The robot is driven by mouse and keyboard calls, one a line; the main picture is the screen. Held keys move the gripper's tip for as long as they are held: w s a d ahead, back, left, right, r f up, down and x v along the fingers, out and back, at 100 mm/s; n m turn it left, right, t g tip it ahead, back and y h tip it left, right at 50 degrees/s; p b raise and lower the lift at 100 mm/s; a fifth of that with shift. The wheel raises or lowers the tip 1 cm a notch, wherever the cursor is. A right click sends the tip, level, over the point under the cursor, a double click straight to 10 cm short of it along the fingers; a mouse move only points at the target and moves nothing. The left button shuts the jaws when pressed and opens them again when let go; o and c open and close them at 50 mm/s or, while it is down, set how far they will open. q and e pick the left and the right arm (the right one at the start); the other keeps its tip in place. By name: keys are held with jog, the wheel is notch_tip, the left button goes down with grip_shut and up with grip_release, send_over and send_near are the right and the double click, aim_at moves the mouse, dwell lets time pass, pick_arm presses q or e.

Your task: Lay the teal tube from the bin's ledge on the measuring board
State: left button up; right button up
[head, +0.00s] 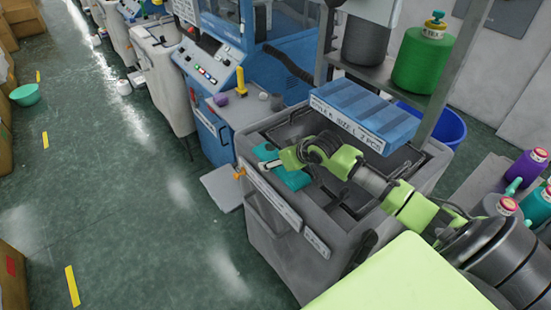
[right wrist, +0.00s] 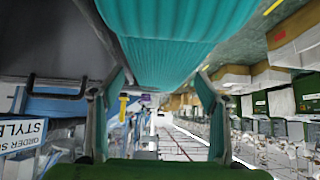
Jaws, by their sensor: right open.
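The teal tube (head: 291,179) lies at the near left edge of the grey bin (head: 275,250) in the head view, partly hidden by my right gripper. In the right wrist view the ribbed teal tube (right wrist: 165,45) fills the top middle, very close to the camera. My right gripper (head: 268,164) is open just above and beside the tube. Its fingers (right wrist: 157,110) stand apart in the right wrist view. I cannot tell whether they touch the tube. I cannot make out the measuring board with certainty. My left gripper is not in view.
A blue ribbed piece with a white lettered label (head: 365,112) stands on the bin's back side. A blue machine (head: 230,75) stands to the left. The floor at left (head: 130,200) is mostly clear.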

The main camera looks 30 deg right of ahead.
jog(key=c, duration=0.9)
